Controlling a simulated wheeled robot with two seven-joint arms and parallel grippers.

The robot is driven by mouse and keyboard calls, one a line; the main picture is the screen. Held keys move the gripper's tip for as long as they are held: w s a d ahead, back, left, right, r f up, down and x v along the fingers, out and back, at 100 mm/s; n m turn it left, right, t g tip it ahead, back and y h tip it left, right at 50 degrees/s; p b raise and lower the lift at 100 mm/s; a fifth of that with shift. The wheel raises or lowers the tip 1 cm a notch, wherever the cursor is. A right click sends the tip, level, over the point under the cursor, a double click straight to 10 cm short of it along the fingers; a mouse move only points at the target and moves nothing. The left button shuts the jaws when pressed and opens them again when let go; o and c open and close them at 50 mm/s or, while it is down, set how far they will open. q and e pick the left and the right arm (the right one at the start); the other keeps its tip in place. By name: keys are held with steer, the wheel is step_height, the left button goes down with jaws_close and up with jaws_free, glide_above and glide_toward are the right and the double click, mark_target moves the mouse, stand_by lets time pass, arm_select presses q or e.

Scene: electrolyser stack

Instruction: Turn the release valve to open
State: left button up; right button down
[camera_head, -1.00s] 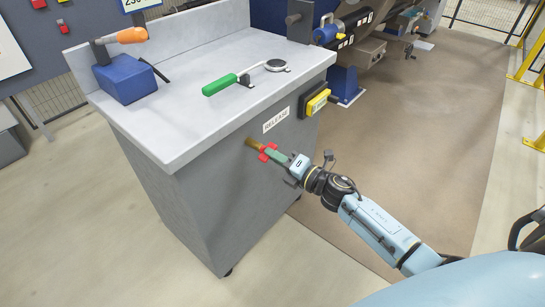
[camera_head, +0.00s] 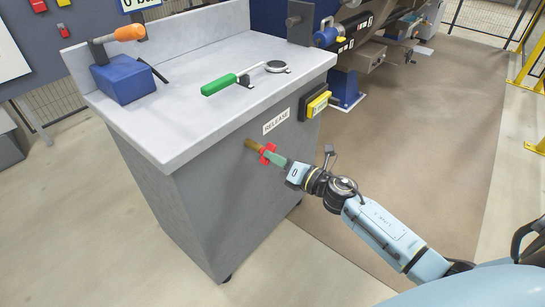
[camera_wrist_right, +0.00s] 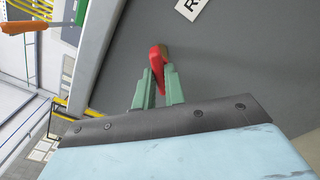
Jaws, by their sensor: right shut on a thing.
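The release valve has a red handle (camera_head: 267,153) on a brass stem (camera_head: 251,144) that sticks out of the grey cabinet's side, below the "RELEASE" label (camera_head: 276,122). My right gripper (camera_head: 273,157) is at the valve, its green fingers shut on the red handle. In the right wrist view the red handle (camera_wrist_right: 157,62) sits between the tips of the two green fingers (camera_wrist_right: 157,80), and most of the stem is hidden. My left gripper is not in view.
The grey cabinet (camera_head: 190,205) carries a green-handled clamp (camera_head: 219,84) and a blue block (camera_head: 124,79) with an orange-handled tool (camera_head: 130,33) on top. A yellow box (camera_head: 317,104) is on its side, right of the label. Floor is open to the right.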

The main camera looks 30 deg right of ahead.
steer(key=shift+n+b, duration=1.2)
steer(key=shift+n, duration=1)
steer(key=n+b, duration=0.2)
steer(key=n, duration=0.2)
steer(key=shift+f, duration=0.1)
steer(key=c, duration=1.9)
jaws_free()
steer(key=o, duration=0.6)
